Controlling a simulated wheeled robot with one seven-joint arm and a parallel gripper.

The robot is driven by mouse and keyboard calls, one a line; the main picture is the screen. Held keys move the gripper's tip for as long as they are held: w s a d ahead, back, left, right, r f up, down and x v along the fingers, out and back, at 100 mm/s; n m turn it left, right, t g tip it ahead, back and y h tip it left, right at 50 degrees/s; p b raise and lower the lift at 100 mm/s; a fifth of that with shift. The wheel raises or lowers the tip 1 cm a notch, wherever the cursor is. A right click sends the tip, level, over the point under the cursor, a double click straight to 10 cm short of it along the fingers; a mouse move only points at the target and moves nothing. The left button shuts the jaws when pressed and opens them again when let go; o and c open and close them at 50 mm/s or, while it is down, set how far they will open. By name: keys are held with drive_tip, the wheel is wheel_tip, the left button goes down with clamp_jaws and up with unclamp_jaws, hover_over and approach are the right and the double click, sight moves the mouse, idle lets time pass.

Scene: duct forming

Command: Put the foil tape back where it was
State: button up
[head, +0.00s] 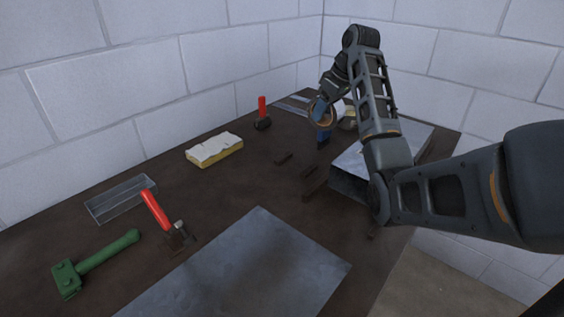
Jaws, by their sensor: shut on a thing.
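My gripper (321,108) is at the far part of the bench, with my arm reaching in from the right. It is shut on a round, ring-shaped thing with a tan inner edge, which looks like the foil tape (331,117). The ring is tilted and appears held above the bench top. A small blue object (322,139) shows just below it; I cannot tell whether the two touch. My arm and gripper hide part of the ring and the bench behind it.
The dark bench (225,190) carries a green mallet (95,262), a red-handled hammer (158,212), a metal tray (122,198), a yellow-white block (214,149), a red-handled tool (262,115) and a flat metal sheet (245,270). A raised metal piece (350,183) stands under my arm. Block walls close the back.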

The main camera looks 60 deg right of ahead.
drive_tip(key=shift+w+a+f+p, duration=0.35)
drive_tip(key=shift+w+a+f, duration=0.5)
drive_tip(key=shift+a+f, duration=0.7)
drive_tip(key=shift+w+a+f+p, duration=0.3)
drive_tip(key=shift+w+a+f, duration=0.55)
drive_tip(key=shift+a+f, duration=0.75)
drive_tip(key=shift+w+a+f+p, duration=0.35)
drive_tip(key=shift+w+a+f, duration=0.7)
drive_tip(key=shift+f, duration=0.8)
drive_tip(key=shift+s+a+f, duration=0.1)
drive_tip(key=shift+s+a, duration=0.05)
drive_tip(key=shift+s, duration=0.05)
drive_tip(key=o, duration=1.1)
drive_tip(key=p+v, duration=0.1)
drive_tip(key=v, duration=1.1)
drive_tip(key=shift+s, duration=0.1)
